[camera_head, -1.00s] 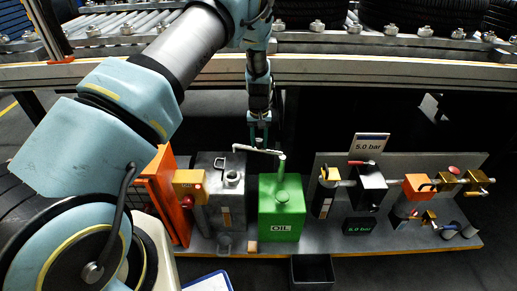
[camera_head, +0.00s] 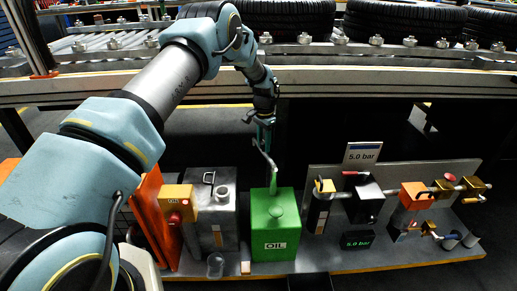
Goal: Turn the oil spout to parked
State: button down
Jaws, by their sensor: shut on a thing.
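The green oil can (camera_head: 275,238), marked OIL, stands on the grey bench. Its thin pale spout (camera_head: 263,154) rises from the green neck (camera_head: 273,185) on top and points toward the back, slightly left. My gripper (camera_head: 264,140) is shut on the spout above and behind the can, coming down from the upper left. The fingers hide part of the spout, so its exact grip point is hard to tell.
A grey metal can (camera_head: 217,215) and an orange frame (camera_head: 153,215) stand left of the oil can. The conveyor rail (camera_head: 370,80) with tyres runs behind.

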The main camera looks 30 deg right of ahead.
jog(key=shift+s+d+m+b, duration=0.2)
jog(key=shift+d+m+b, duration=0.1)
jog(key=shift+d+m, duration=0.6)
jog(key=shift+s+d+m+b, duration=0.2)
jog(key=shift+d+m, duration=0.45)
jog(key=shift+m, duration=0.45)
jog(key=shift+c, duration=2.3)
grip_release()
notch_tip(320, 180, up, 11)
jog(key=shift+f, duration=0.1)
